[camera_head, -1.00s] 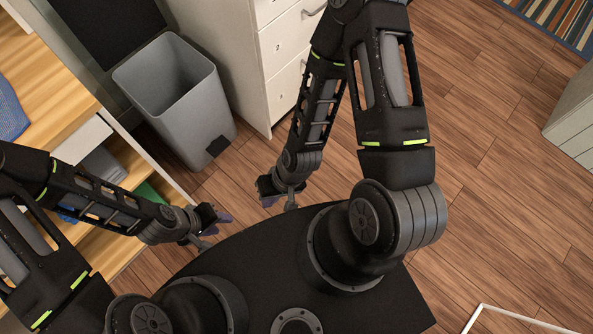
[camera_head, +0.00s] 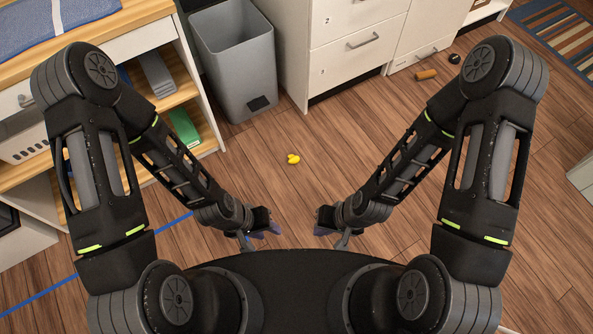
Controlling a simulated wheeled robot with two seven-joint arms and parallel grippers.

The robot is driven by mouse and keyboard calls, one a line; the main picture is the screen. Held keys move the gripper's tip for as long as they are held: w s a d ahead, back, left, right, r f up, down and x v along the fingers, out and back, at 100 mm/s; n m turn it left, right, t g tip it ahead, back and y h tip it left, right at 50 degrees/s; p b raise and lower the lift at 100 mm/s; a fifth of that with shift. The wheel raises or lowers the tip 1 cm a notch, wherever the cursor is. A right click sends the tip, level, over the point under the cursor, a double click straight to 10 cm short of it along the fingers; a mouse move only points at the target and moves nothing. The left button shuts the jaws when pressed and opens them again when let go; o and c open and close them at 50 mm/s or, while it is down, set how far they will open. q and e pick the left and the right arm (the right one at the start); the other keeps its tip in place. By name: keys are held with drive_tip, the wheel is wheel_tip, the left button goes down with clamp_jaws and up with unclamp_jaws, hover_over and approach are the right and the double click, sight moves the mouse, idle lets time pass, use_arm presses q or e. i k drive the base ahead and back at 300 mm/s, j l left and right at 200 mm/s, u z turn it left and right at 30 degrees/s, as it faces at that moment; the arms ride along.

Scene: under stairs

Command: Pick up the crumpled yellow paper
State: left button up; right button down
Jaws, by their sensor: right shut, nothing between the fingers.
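The crumpled yellow paper (camera_head: 293,159) is a small bright yellow lump on the wooden floor, in front of the grey bin. It lies in the open, touching nothing but the floor. My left gripper (camera_head: 272,229) hangs nearer to me than the paper and slightly to its left, well apart from it. Its fingers are too small and dark to show whether they are open. My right gripper (camera_head: 322,226) is shut and empty, nearer to me than the paper and slightly to its right.
A grey bin (camera_head: 232,62) stands behind the paper, with white drawers (camera_head: 345,65) to its right. A wooden shelf unit (camera_head: 207,128) is on the left. A brown cylinder (camera_head: 426,75) and a small black object (camera_head: 454,59) lie at the back right. Floor around the paper is clear.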

sight(294, 158)
drive_tip(key=i+l, duration=0.25)
drive_tip(key=i+l+u, duration=0.1)
drive_tip(key=l, duration=0.35)
drive_tip(key=i+l+u, duration=0.1)
drive_tip(key=i+l, duration=0.45)
drive_tip(key=l, duration=0.15)
drive_tip(key=i+l+u, duration=0.1)
drive_tip(key=l, duration=0.3)
drive_tip(key=i+l, duration=0.3)
drive_tip(key=i+l+u, duration=0.05)
drive_tip(key=l, duration=0.05)
